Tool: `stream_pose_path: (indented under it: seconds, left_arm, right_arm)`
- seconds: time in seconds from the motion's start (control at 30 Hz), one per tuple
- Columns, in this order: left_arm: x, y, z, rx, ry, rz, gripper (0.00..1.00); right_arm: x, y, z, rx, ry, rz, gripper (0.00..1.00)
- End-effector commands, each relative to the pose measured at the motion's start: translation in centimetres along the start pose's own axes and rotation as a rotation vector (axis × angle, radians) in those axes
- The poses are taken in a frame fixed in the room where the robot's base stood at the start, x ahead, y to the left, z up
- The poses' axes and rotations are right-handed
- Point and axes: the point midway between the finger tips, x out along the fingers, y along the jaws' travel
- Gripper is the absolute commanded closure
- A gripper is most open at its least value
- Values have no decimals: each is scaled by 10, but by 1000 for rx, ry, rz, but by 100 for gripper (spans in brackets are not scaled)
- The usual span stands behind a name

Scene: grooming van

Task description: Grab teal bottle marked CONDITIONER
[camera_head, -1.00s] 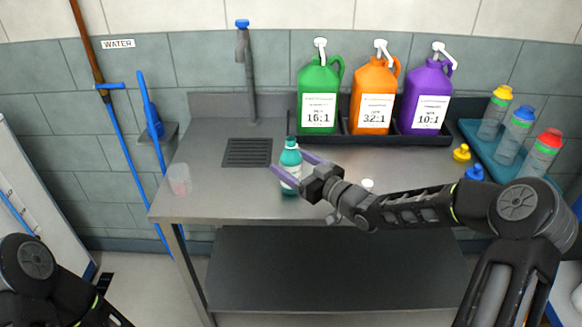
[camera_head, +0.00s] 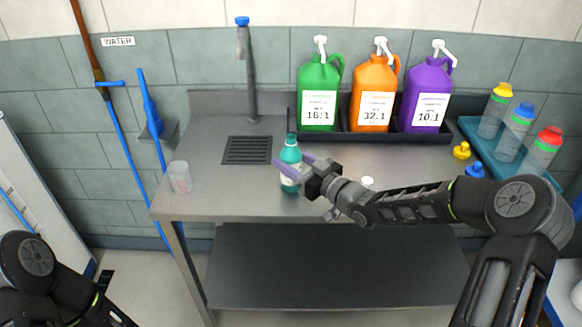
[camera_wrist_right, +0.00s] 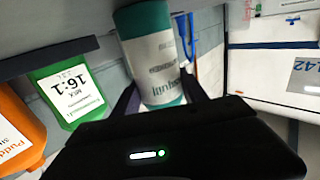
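The teal bottle (camera_head: 290,154) stands upright near the front edge of the steel counter, with a white label partly covered by the gripper. In the right wrist view the bottle (camera_wrist_right: 150,52) sits between the two fingers; its label text is too blurred and turned to read. My right gripper (camera_head: 291,170) reaches in from the right, and its purple fingers are shut on the bottle's sides. In the right wrist view both fingers lie close against it. My left arm shows at the lower left, but its gripper is out of view.
Green (camera_head: 318,95), orange (camera_head: 374,97) and purple (camera_head: 426,97) pump jugs stand in a black tray behind. A clear cup (camera_head: 180,177) is at the counter's left, near the drain grate (camera_head: 247,150). A teal tray (camera_head: 479,140) at right holds capped bottles.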

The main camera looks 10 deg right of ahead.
Motion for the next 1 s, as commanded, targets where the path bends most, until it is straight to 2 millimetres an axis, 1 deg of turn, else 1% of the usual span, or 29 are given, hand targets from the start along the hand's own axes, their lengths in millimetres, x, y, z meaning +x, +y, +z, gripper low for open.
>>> stream_pose_path:
  seconds: [0.03,0.07,0.5,0.6,1.0]
  left_arm:
    - [0,0,0,0,0,0,51]
    - [0,0,0,0,0,0,51]
    - [0,0,0,0,0,0,51]
    - [0,0,0,0,0,0,51]
    - [0,0,0,0,0,0,51]
  right_arm:
    - [0,0,0,0,0,0,55]
    - [0,0,0,0,0,0,57]
    - [0,0,0,0,0,0,93]
    - [0,0,-1,0,1,0,100]
    - [0,0,-4,-1,2,0,100]
